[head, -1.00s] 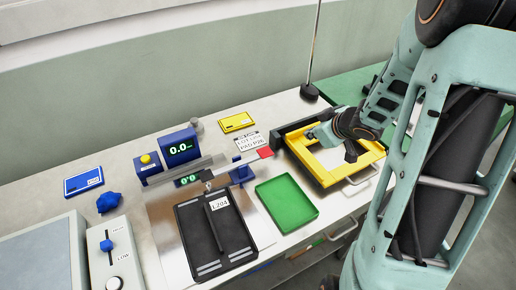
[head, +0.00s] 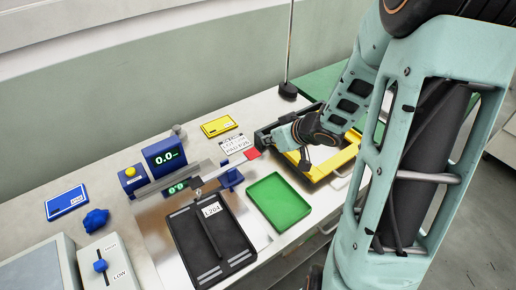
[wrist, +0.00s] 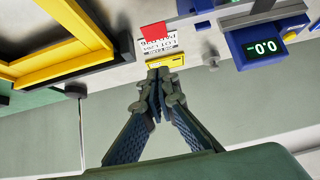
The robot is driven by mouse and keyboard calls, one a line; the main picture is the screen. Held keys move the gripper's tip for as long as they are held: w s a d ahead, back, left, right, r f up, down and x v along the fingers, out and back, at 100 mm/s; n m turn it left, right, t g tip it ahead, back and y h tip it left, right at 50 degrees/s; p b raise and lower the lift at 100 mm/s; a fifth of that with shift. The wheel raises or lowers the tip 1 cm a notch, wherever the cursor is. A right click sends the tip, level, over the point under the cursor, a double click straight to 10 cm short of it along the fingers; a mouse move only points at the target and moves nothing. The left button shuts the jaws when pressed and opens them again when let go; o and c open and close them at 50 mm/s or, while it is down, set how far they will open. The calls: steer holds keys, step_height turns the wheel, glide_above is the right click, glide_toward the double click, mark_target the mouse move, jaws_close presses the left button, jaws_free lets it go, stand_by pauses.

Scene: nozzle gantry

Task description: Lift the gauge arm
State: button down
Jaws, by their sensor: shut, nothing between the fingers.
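The gauge arm (head: 227,165) is a thin grey bar running from the blue gauge (head: 164,154) to a red tip (head: 252,154) at its right end. It passes a small blue post (head: 231,178). In the wrist view the red tip (wrist: 153,33) is near the top, beyond my fingertips. My gripper (wrist: 160,72) is shut and empty, its fingers together. In the head view my gripper is right of the red tip, apart from it, partly hidden by my wrist. The gauge display reads 0.0 in the wrist view (wrist: 265,47).
A yellow frame (head: 322,173) lies under my wrist. A green tray (head: 279,200) and a black tray (head: 205,245) are in front. A white card (head: 235,144) and a yellow box (head: 219,126) lie behind the red tip. A thin pole (head: 289,50) stands at the back.

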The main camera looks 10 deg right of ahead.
steer(key=b, duration=0.3)
glide_above(257, 156)
steer(key=f, duration=0.7)
steer(key=shift+s+a, duration=0.35)
steer(key=shift+w+f+b, duration=0.2)
steer(key=shift+f+b, duration=0.2)
steer(key=shift+f, duration=1.6)
steer(key=f+b, duration=0.1)
steer(key=d+f, duration=0.1)
steer(key=f, duration=0.1)
steer(key=shift+w+f+b, duration=0.1)
steer(key=shift+b, duration=0.25)
steer(key=shift+a, duration=0.1)
